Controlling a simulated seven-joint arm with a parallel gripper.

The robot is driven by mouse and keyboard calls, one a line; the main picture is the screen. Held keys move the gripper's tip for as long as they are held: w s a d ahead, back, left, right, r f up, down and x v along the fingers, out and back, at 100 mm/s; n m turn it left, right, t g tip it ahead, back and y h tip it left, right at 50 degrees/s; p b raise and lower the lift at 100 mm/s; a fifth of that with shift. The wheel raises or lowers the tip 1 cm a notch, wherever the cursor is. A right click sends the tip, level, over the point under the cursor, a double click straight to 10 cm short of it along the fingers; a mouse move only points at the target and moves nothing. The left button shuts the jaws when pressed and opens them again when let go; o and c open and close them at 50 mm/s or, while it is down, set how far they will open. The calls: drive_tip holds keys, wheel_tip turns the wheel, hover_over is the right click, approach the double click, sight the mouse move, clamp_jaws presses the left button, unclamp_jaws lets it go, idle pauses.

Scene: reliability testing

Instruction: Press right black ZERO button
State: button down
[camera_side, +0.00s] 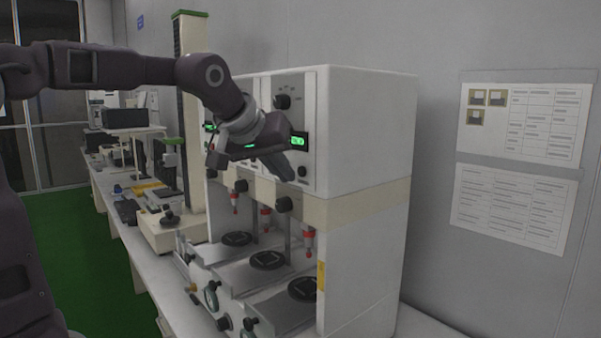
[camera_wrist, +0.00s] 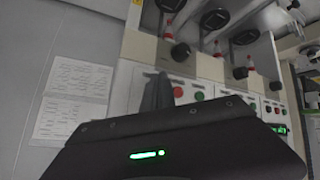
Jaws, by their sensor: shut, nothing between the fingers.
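The white test machine (camera_side: 365,120) has a right panel with a green-lit display (camera_side: 297,141), a black knob (camera_side: 283,101) above it and a small round black control (camera_side: 302,171) below it. The ZERO lettering is too small to read, so I cannot tell which control is the ZERO button. My gripper (camera_side: 288,170) is shut and empty, in front of the lower right panel, just left of the small black control. In the wrist view my gripper (camera_wrist: 157,80) points at the panel beside a red button (camera_wrist: 178,92) and a green button (camera_wrist: 199,96). Contact cannot be told.
Red-tipped plungers (camera_side: 308,240) hang over round black plates (camera_side: 304,288) below the panels. The bench (camera_side: 140,245) runs back left with other instruments. Printed sheets (camera_side: 512,210) are on the wall at right.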

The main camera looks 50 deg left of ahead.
drive_tip(key=shift+w, duration=0.4)
drive_tip(key=shift+w, duration=0.4)
idle(0.4)
drive_tip(key=shift+s, duration=0.85)
drive_tip(key=s, duration=0.5)
idle(0.4)
idle(0.5)
